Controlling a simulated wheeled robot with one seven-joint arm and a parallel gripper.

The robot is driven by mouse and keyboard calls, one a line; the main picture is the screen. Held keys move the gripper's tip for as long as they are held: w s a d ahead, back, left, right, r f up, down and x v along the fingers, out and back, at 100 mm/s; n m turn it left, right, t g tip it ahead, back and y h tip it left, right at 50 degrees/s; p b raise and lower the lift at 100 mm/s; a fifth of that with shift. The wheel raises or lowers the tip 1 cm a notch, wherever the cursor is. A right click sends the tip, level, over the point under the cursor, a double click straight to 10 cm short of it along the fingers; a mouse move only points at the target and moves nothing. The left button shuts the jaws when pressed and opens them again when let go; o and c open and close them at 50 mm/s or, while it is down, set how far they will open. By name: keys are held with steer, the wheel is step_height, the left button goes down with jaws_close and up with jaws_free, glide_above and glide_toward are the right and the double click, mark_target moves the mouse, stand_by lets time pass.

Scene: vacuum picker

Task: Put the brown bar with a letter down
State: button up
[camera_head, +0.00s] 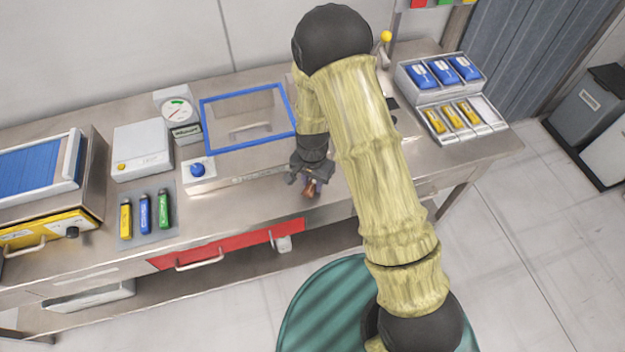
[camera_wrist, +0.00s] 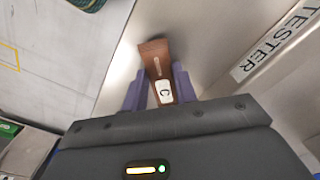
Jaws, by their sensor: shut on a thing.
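The brown bar (camera_wrist: 154,52) is in the wrist view, between the two purple fingers of my gripper (camera_wrist: 157,88). It has a white label with the letter C near the fingers, and its far end sticks out past the fingertips. In the head view my gripper (camera_head: 311,186) is over the front part of the steel bench (camera_head: 345,182), and the bar (camera_head: 310,190) shows small and brown at the fingers. My gripper is shut on the bar. I cannot tell whether the bar touches the bench top.
A blue-framed clear box (camera_head: 247,118) on a base marked TESTER (camera_wrist: 275,42) stands beside my gripper. A grey mat (camera_head: 170,228) with yellow, blue and green bars lies to the left. A tray of blue and yellow bars (camera_head: 487,100) is at the right. A red drawer (camera_head: 228,248) is below.

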mark_target(313, 185)
steer(key=shift+f, duration=0.2)
steer(key=shift+f, duration=0.2)
steer(key=o, duration=1)
steer(key=shift+o, duration=0.2)
steer(key=shift+r, duration=0.1)
step_height(313, 185, up, 12)
steer(key=b, duration=0.2)
steer(key=shift+r, duration=0.15)
steer(key=shift+d, duration=0.1)
